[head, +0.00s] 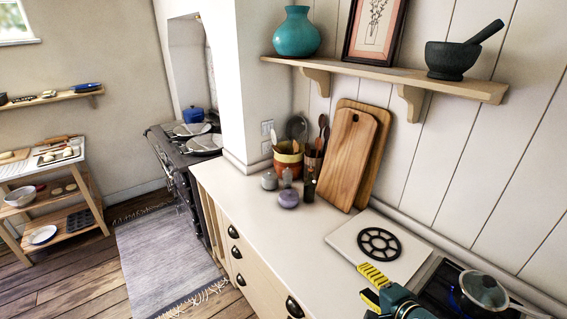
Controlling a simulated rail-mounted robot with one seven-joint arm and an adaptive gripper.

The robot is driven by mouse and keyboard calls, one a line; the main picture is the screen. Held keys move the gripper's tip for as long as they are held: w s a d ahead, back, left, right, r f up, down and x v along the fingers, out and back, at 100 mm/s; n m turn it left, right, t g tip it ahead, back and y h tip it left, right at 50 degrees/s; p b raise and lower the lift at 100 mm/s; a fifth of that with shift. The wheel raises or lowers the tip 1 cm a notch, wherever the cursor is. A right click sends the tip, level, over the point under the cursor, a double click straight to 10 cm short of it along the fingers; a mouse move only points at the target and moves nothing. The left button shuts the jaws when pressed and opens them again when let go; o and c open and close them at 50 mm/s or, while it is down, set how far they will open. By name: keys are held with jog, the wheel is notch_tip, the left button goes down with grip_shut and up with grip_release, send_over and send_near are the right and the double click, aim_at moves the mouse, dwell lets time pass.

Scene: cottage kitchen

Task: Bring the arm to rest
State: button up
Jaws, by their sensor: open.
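My gripper (363,282) is at the lower right of the head view, with yellow fingers on a teal body. The two fingers are spread apart with nothing seen between them. It is over the front part of the white counter (320,247), in front of a pale square board (341,238) with a black round trivet (379,244) on it. I cannot tell how high the fingers are above the counter. Most of the arm is outside the frame.
A lidded pan (484,291) stands on the dark hob (437,283), right of my gripper. Wooden cutting boards (350,158) lean on the wall. Small jars (288,198) and utensil pots (288,160) stand further back. A shelf (400,77) overhangs. The counter's middle is clear.

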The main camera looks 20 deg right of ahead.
jog(key=w+a+r+n+t, duration=0.1)
jog(key=a+r+n+t, duration=0.1)
jog(key=a+r+n, duration=0.6)
jog(key=w+a+r+n+t, duration=0.2)
jog(key=a+r+n, duration=0.2)
jog(key=a+r, duration=0.8)
jog(key=s+a+r+n+t, duration=0.3)
jog(key=s+a+r, duration=0.2)
jog(key=s+r, duration=0.3)
jog(key=s+a+r+n+t, duration=0.25)
jog(key=s+a+r, duration=0.25)
jog(key=r, duration=0.5)
notch_tip(320, 180, up, 14)
jog(key=p, duration=1.5)
jog(key=shift+w+d+h, duration=0.2)
jog(key=shift+d+h, duration=0.1)
jog(key=shift+d, duration=0.15)
